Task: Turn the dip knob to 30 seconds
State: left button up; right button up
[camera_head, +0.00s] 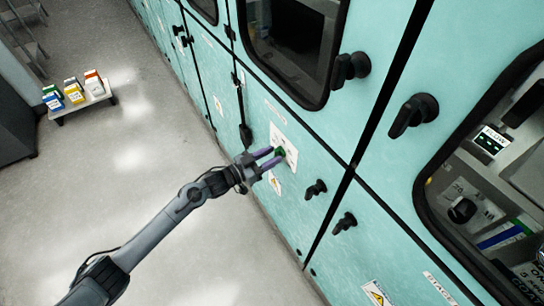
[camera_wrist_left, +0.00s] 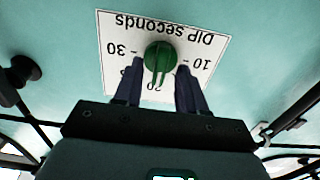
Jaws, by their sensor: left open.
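The dip knob (camera_wrist_left: 160,60) is green, on a white plate (camera_wrist_left: 213,68) marked "DIP seconds" with 10, 20 and 30. In the left wrist view the plate appears upside down, with 30 at left, 10 at right and 20 below the knob. The knob's ridge runs about vertically, its lower end toward 20. My left gripper (camera_wrist_left: 157,75) is open, with one dark finger on each side of the knob's lower part; I cannot tell whether they touch it. In the head view the left gripper (camera_head: 276,158) reaches the green knob (camera_head: 280,152) on the teal panel. My right gripper is not in view.
Black door handles (camera_head: 316,188) and (camera_head: 344,222) sit right of and below the knob. Larger handles (camera_head: 413,115) are further right, beside a windowed opening with another black knob (camera_head: 462,210). A low stand (camera_head: 84,107) with coloured boxes is far left. The floor between is clear.

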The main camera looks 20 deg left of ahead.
pick_arm(q)
jog(key=shift+w+d, duration=0.3)
jog(key=shift+w, duration=0.1)
grip_shut()
